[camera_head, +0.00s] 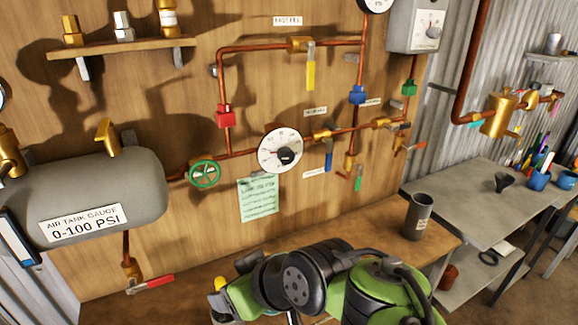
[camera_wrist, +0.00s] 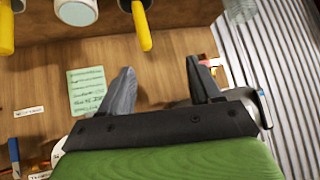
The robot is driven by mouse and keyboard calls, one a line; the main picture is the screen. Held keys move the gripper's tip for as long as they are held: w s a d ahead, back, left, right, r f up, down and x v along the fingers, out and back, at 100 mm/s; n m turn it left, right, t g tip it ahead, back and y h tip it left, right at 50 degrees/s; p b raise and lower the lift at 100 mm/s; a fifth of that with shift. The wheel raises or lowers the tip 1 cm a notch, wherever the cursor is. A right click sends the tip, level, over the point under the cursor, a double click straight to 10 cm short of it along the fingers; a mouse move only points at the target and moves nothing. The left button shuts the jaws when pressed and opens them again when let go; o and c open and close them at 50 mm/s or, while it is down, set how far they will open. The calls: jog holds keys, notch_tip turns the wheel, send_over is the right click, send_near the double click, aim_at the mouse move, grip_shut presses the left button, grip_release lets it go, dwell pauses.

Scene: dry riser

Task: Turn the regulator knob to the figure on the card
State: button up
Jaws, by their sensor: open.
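The regulator is a round white dial (camera_head: 268,146) with a black knob (camera_head: 285,157) in its middle, on the copper pipe in the head view. A pale green card (camera_head: 258,199) with handwritten lines hangs on the wood wall just below it. Its figure is too small to read surely. The card also shows in the wrist view (camera_wrist: 87,90), left of my gripper (camera_wrist: 157,72). My gripper is open, with nothing between its fingers. It is hidden behind my arm in the head view. I cannot make out the knob in the wrist view.
A green handwheel (camera_head: 204,174) is left of the dial, and a blue lever (camera_head: 328,160) is right of it. A grey tank (camera_head: 100,195) stands out at left. A dark cup (camera_head: 418,216) stands on the wooden bench (camera_head: 440,240). Yellow handles (camera_wrist: 142,25) show in the wrist view.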

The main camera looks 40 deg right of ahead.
jog(key=w+d+r+m+t+h+b, duration=0.1)
jog(key=w+d+r+t+b, duration=0.15)
jog(key=d, duration=0.35)
jog(key=m+t+h+b, duration=0.2)
jog(key=m+t+h, duration=0.1)
jog(key=t+h, duration=0.3)
send_near(288, 159)
jog(key=shift+n, duration=0.3)
jog(key=p+x, duration=0.5)
jog(key=x, duration=0.4)
jog(key=shift+w+d, duration=0.15)
jog(key=shift+w, duration=0.05)
jog(key=c, duration=1)
jog(key=shift+c, duration=0.2)
